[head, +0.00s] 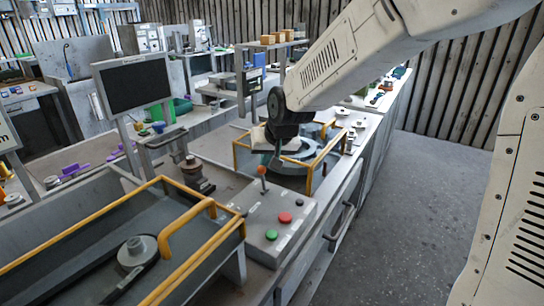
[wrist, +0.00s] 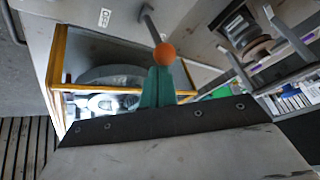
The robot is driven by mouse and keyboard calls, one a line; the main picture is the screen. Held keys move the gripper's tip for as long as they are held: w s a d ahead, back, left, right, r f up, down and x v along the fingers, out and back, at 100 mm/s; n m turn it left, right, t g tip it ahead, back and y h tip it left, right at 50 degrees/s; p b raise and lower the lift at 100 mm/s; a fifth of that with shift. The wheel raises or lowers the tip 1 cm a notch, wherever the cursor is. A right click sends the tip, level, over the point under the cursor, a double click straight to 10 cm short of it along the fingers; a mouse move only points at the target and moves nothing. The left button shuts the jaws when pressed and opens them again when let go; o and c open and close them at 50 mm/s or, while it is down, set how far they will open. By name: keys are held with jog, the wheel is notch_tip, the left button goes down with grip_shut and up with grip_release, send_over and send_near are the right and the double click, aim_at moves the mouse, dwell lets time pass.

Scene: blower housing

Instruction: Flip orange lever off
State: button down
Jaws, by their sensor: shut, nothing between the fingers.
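The orange lever (head: 262,172) is a ball knob on a thin metal rod, standing on a light grey control box (head: 272,222) in the head view. In the wrist view the orange knob (wrist: 164,54) sits right at the tips of my gripper, with its rod running up and slightly left. My gripper (wrist: 160,75) has teal fingers that are closed together and empty. In the head view my gripper (head: 272,160) is just behind and above the knob, partly hidden by my wrist. I cannot tell whether the fingertips touch the knob.
The box also has a red button (head: 285,217) and a green button (head: 271,235). A yellow-railed bay (head: 310,185) with a round grey housing lies behind the lever. Another yellow rail (head: 165,245) is at the front left. A dark monitor (head: 133,86) stands left.

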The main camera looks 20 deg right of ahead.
jog(key=shift+s+d+f, duration=0.25)
jog(key=shift+s+d, duration=0.2)
jog(key=shift+s, duration=0.15)
jog(key=shift+s+d+f, duration=0.2)
jog(key=shift+s+d, duration=0.2)
jog(key=shift+s, duration=0.15)
jog(key=shift+a, duration=0.1)
jog(key=shift+w+r, duration=0.1)
jog(key=shift+r, duration=0.85)
jog(key=v, duration=0.7)
jog(key=shift+r, duration=0.4)
jog(key=shift+s, duration=0.2)
